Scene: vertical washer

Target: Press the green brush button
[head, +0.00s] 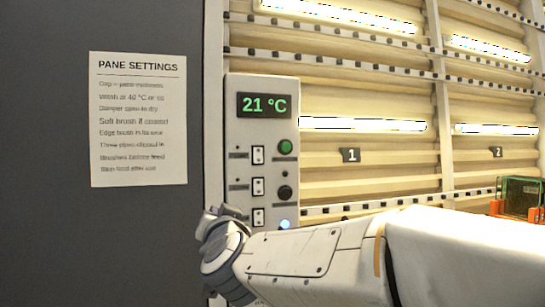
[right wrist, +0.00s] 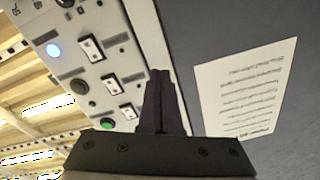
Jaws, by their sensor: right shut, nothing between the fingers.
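A green round button (head: 285,147) sits at the upper right of the pale control panel (head: 265,88), beside a rocker switch (head: 258,155). It also shows in the right wrist view (right wrist: 107,123), low on the panel as seen there. The small labels are too blurred to read. My right gripper (head: 213,218) is in front of the panel's lower left edge, below and left of the green button. In the right wrist view its fingers (right wrist: 160,76) are shut and empty, beside the panel's edge. Contact with the panel cannot be told. My left gripper is not in view.
A dark round control (head: 285,192) and a lit blue one (head: 285,225) sit below the green button. A display (head: 265,105) reads 21 °C. A paper sheet (head: 138,120) hangs on the dark wall at left. Lit slatted bays stand right; an orange-edged glass piece (head: 520,198) is far right.

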